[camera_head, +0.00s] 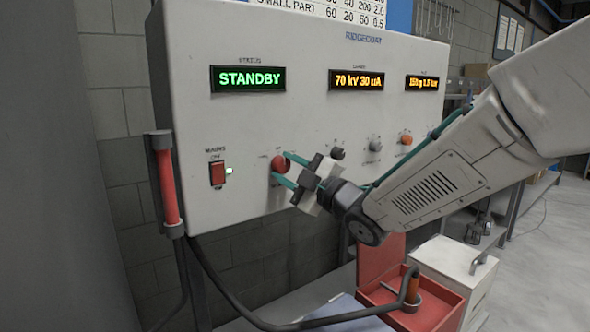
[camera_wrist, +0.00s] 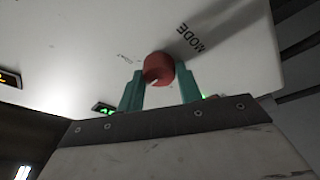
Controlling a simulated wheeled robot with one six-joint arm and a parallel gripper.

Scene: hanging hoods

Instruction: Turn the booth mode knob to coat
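The booth mode knob (camera_head: 280,163) is a round red knob low on the panel's left half. In the wrist view the red knob (camera_wrist: 158,68) shows below the printed word MODE, with a small pale mark on its near edge. The setting it points to is too small to read. My gripper (camera_head: 281,165) is at the panel, with one teal finger on each side of the knob. In the wrist view my gripper (camera_wrist: 160,76) has its fingertips closely flanking the knob, with no clear gap. The status display (camera_head: 248,79) reads STANDBY in green.
A dark knob (camera_head: 337,153), a grey knob (camera_head: 375,144) and an orange knob (camera_head: 406,139) are to the right. A red box (camera_head: 447,312) and a white case (camera_head: 455,265) stand below.

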